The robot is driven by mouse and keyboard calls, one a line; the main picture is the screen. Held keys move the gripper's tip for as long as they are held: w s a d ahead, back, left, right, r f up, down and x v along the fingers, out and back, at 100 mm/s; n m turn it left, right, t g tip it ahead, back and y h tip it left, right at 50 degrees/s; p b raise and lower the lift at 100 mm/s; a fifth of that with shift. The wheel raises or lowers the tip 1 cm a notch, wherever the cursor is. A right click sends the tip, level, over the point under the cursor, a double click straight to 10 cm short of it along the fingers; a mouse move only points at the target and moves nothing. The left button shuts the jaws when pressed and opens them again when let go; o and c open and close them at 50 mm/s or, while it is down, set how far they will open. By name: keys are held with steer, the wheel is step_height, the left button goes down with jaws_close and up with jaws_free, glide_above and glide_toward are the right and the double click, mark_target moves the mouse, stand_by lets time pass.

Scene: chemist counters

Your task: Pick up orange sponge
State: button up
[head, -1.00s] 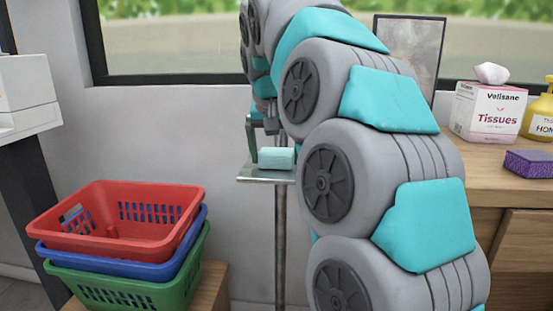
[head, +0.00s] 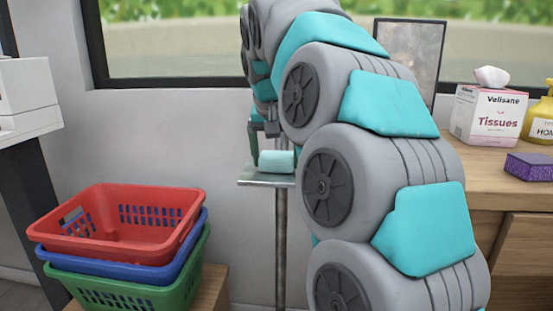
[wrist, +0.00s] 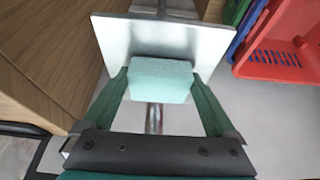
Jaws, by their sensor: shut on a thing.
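No orange sponge shows in either view. A pale teal, block-shaped sponge (head: 277,161) is at a small square metal plate (head: 252,181) on a thin post. In the wrist view the sponge (wrist: 161,88) sits between the two green fingers of my gripper (wrist: 160,76), over the plate (wrist: 120,40). My gripper is shut on this teal sponge, one finger at each end. In the head view my gripper (head: 266,148) is partly hidden by my arm. I cannot tell whether the sponge touches the plate.
Stacked red (head: 118,240), blue and green baskets stand at left. A wooden counter (head: 480,178) at right holds a purple sponge (head: 529,166), a tissue box (head: 487,115), a yellow bottle (head: 541,122) and a framed picture (head: 410,50). A window and wall are behind.

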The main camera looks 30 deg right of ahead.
mark_target(277, 155)
steer(key=shift+r, duration=0.15)
steer(key=shift+r, duration=1.65)
steer(key=s+r+b, duration=0.1)
steer(key=s, duration=1.5)
steer(key=shift+r+b, duration=0.2)
steer(key=shift+b, duration=0.1)
